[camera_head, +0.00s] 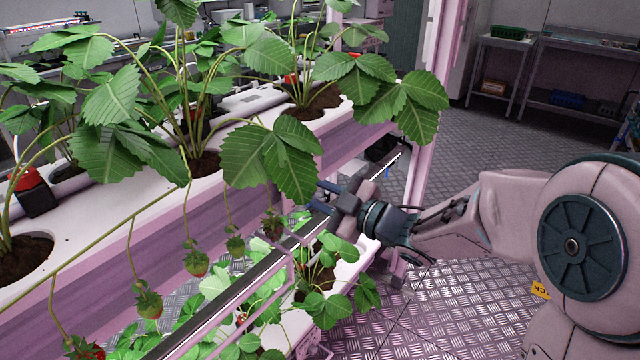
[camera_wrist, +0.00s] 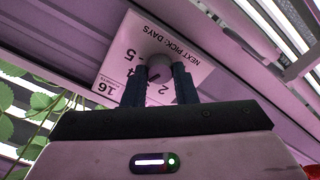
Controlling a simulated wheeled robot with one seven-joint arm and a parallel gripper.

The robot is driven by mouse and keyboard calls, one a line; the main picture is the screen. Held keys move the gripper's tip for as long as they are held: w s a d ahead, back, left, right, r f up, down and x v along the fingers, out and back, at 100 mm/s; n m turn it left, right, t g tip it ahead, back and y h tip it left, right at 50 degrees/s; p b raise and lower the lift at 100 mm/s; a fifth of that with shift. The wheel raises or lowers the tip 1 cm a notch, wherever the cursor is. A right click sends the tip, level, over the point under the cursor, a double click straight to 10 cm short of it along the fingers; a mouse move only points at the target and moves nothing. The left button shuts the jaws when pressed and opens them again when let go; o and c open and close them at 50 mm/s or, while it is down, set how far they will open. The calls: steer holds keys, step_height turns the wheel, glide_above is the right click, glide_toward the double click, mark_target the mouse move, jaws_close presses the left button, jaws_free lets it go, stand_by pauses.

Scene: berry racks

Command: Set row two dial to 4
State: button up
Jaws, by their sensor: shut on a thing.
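In the wrist view, the round grey dial knob (camera_wrist: 159,62) sits on a white plate (camera_wrist: 193,72) that reads "NEXT PICK: DAYS" upside down. A 5 shows left of the knob and a 2 below it; a small tag reads 16. My fingers hide other marks, and I cannot read the setting exactly. My gripper (camera_wrist: 159,82) is shut on the knob, one finger on each side. In the head view, my gripper (camera_head: 325,193) reaches left to the rack's end under a large leaf; the dial is hidden there.
An upper white planter trough (camera_head: 110,205) holds strawberry plants, with berries (camera_head: 197,262) hanging along its side. A metal rail (camera_head: 235,297) and lower plants (camera_head: 325,270) lie below my gripper. A pink post (camera_head: 425,140) stands behind it. Open floor (camera_head: 450,300) lies right of the rack.

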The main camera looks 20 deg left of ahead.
steer(key=shift+m+p, duration=1.1)
steer(key=shift+m, duration=0.6)
steer(key=shift+f, duration=0.1)
steer(key=o, duration=1)
steer(key=shift+s+d, duration=0.1)
steer(key=shift+d, duration=0.25)
steer(key=p+v, duration=0.1)
steer(key=v, duration=1.2)
